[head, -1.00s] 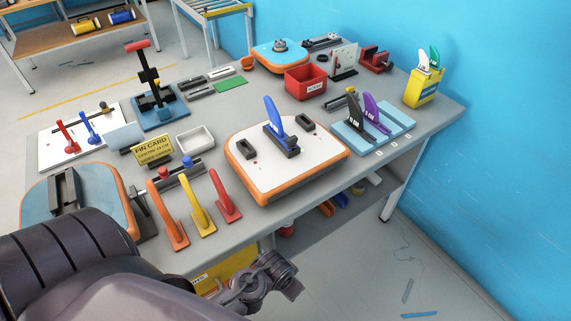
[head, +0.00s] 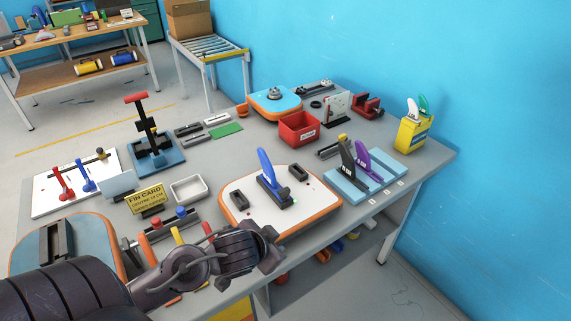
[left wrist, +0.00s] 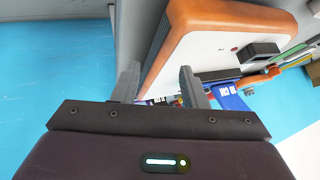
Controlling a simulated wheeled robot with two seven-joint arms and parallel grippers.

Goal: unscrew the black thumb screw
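A black thumb screw cannot be made out clearly in either view. A white board with an orange rim (head: 318,216) lies on the bench, with a blue fin (head: 268,168) upright in a dark central box. Black boxes (head: 239,200) sit on either side of the fin. My left gripper (head: 272,258) is in front of the board's near edge, its fingers hard to see there. In the left wrist view, the fingers of my left gripper (left wrist: 160,86) are apart with nothing seen held, and the blue fin (left wrist: 232,98) shows partly behind one finger. My right gripper is not in view.
A light blue rack (head: 382,177) with grey and purple fins is right of the board. A red bin (head: 299,128) stands behind it. The bench's front edge runs beneath my arm.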

